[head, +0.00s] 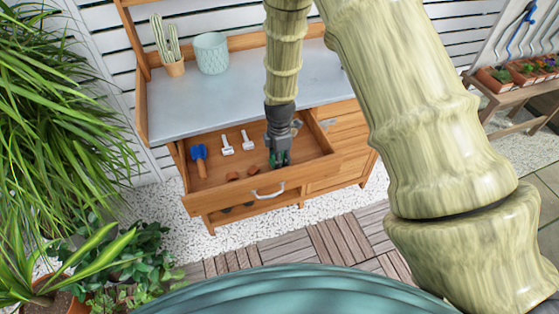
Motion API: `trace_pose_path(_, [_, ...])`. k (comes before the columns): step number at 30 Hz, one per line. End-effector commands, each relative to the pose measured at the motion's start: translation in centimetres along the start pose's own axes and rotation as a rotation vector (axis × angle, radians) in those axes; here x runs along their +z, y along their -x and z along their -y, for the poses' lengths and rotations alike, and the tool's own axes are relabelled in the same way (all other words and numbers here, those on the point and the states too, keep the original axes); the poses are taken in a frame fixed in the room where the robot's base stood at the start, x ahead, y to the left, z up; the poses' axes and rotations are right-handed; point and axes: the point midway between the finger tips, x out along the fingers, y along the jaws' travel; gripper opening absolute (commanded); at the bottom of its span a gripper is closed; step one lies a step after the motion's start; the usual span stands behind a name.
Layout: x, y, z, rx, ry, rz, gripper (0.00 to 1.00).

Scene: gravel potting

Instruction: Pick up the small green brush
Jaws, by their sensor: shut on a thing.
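My gripper (280,161) points down into the open wooden drawer (262,203) of the potting bench. It is shut on a small green thing, which looks like the green brush (273,158). The brush is mostly hidden by the fingers. I cannot tell whether it still touches the drawer floor.
In the drawer lie a blue tool (199,158), two white tools (236,143) and several small brown pieces (251,171). The drawer's walls surround my gripper. A cactus (167,44) and a pale green pot (212,54) stand on the grey benchtop (210,95). Plants crowd the left.

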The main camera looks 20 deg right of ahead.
Motion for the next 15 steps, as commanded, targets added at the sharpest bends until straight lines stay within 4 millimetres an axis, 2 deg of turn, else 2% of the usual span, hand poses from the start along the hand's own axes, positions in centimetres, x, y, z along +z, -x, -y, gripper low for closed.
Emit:
trace_pose_path(8, [0.0, 0.7, 0.0, 0.000, 0.000, -0.001, 0.07])
trace_pose_path(15, [0.0, 3.6, -0.1, 0.003, 0.000, -0.001, 0.07])
